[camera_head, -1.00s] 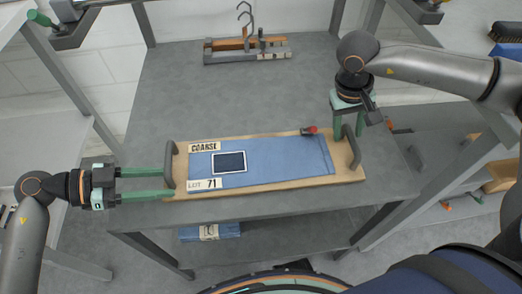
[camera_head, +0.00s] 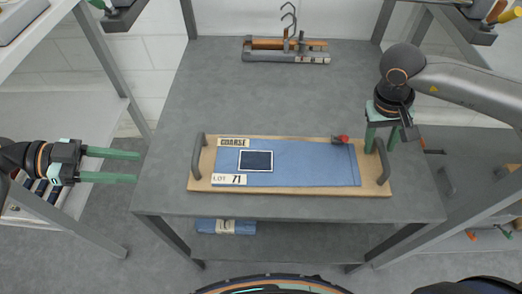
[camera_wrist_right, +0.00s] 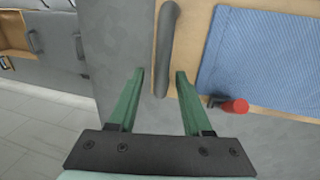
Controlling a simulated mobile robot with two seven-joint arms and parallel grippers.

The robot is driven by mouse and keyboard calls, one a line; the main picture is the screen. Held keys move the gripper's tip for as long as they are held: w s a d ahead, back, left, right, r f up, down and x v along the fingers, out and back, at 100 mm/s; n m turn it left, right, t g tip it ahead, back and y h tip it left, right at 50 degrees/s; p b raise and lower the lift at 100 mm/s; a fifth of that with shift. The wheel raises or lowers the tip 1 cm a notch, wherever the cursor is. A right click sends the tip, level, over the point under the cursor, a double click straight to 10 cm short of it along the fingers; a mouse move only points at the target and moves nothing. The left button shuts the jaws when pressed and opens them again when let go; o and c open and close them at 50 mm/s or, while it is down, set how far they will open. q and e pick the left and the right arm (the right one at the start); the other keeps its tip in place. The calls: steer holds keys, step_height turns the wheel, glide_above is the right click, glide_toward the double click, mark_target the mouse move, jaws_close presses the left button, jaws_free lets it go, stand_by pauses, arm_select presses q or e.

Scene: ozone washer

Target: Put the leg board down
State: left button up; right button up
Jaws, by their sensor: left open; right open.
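The leg board (camera_head: 290,190) lies flat on the grey table near its front edge. It is a tan board with a grey handle at each end. Blue denim fabric (camera_head: 310,165) covers it, with "COARSE" and "LOT 71" labels and a dark framed patch. A red-capped clip (camera_head: 341,139) sits at its far right edge. My left gripper (camera_head: 139,166) is open and empty, left of the board and clear of its left handle (camera_head: 198,157). My right gripper (camera_head: 379,151) is open at the board's right end. In the right wrist view its fingers (camera_wrist_right: 158,75) are apart, near the handle (camera_wrist_right: 165,50), with nothing clamped.
A rack with hooks (camera_head: 286,50) stands at the table's back. Folded denim (camera_head: 225,227) lies on the shelf below. Grey table legs and frames stand at both sides. The table (camera_head: 270,95) between the board and the rack is clear.

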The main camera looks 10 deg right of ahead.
step_height(320, 180, up, 12)
steer(key=a, duration=0.2)
steer(key=shift+w+a+f, duration=0.15)
steer(key=shift+w, duration=0.1)
stand_by(0.4)
